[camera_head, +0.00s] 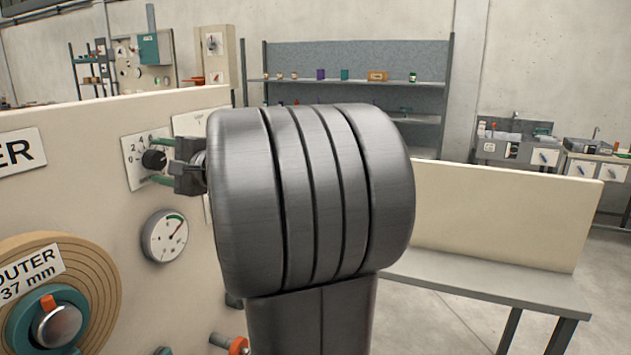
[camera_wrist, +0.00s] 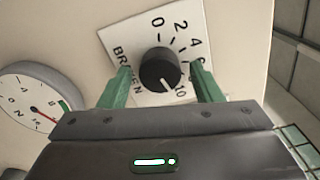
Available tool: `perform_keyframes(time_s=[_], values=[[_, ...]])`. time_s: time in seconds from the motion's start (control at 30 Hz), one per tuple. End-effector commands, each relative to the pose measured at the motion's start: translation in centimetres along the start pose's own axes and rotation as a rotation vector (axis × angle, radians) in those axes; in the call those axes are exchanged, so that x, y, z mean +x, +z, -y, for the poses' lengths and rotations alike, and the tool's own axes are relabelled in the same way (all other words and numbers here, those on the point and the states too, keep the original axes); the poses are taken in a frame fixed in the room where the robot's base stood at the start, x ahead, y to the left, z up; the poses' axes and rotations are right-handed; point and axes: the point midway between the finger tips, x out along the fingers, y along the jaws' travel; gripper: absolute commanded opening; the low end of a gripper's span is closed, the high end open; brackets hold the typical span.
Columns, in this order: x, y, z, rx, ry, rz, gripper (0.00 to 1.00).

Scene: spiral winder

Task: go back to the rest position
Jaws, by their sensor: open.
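My gripper (camera_wrist: 157,93) is open in the wrist view, with its two green fingers apart. The fingers stand on either side of a black knob (camera_wrist: 160,70) on a white numbered dial plate (camera_wrist: 128,42). I cannot tell whether they touch the knob. The knob's white mark points toward the 10. In the head view the gripper (camera_head: 168,163) is at the dial's right side, next to the knob (camera_head: 153,160), partly hidden by my large dark arm link.
A round gauge (camera_head: 165,237) is below the dial on the cream panel (camera_head: 100,180). A spool marked OUTER 37 mm (camera_head: 95,270) is at lower left. A grey bench (camera_head: 480,280) with a low cream board (camera_head: 500,220) stands to the right. Shelves (camera_head: 350,85) are behind.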

Motion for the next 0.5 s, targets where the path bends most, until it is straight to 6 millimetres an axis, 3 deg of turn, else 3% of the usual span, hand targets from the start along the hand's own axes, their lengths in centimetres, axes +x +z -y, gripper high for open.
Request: perform_keyframes(time_s=[0.5], values=[[-0.01, 0.07, 0.18, -0.495, 0.0, 0.0, 0.59]])
